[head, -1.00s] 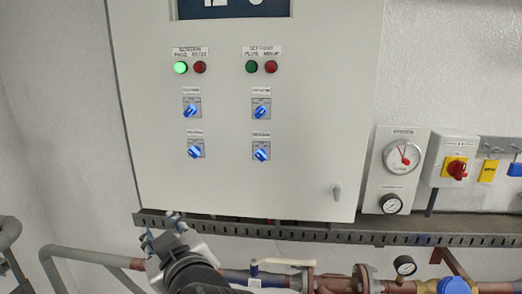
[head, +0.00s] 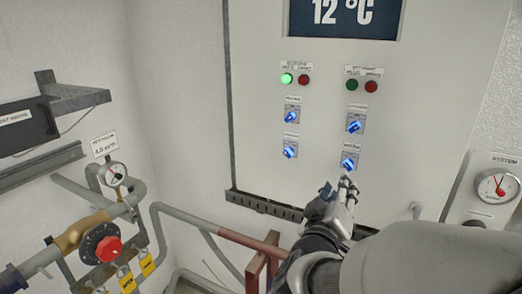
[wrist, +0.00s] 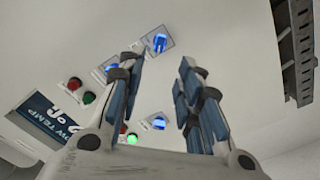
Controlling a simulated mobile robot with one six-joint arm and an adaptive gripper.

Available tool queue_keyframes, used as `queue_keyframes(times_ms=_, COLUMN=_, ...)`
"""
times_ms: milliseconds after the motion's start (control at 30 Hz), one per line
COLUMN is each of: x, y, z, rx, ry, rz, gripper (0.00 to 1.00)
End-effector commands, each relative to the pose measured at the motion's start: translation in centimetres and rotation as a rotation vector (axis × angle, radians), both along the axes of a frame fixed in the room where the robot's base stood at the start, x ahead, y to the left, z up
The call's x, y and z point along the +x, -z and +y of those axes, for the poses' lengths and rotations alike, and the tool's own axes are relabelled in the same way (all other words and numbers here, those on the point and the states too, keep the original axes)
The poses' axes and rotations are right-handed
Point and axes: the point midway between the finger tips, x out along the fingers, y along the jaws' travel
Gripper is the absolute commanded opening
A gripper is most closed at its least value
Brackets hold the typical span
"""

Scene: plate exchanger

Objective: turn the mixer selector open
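The grey control cabinet (head: 420,135) carries several blue selector knobs on square plates, in two rows. Their small labels are too blurred to read, so I cannot tell which is the mixer selector. The lower right knob (head: 348,164) is closest to my gripper (head: 338,188), whose fingers are just below it in the head view. The same knob shows in the wrist view (wrist: 160,42), beyond the gap between the fingers. My gripper is open and empty, apart from the knob. The other knobs are upper right (head: 354,127), upper left (head: 292,117) and lower left (head: 290,152).
A lit green lamp (head: 287,78) and other lamps sit above the knobs, under a display (head: 345,14) reading 12 °C. A slotted rail (head: 262,205) runs along the cabinet's lower edge. Pipes with a red-knobbed valve (head: 108,249) stand at left; a gauge panel (head: 484,195) is at right.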

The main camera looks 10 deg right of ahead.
Motion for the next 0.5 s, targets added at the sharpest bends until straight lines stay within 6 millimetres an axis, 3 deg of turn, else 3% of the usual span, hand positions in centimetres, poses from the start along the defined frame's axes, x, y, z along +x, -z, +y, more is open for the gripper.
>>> queue_keyframes(times_ms=300, x=5.8, y=0.1, z=-4.0, rx=0.000, ry=0.004, rz=-0.003, gripper=0.33)
queue_keyframes(times_ms=500, x=8.2, y=0.0, z=-5.5, rx=0.001, ry=0.000, rz=-0.004, gripper=0.33)
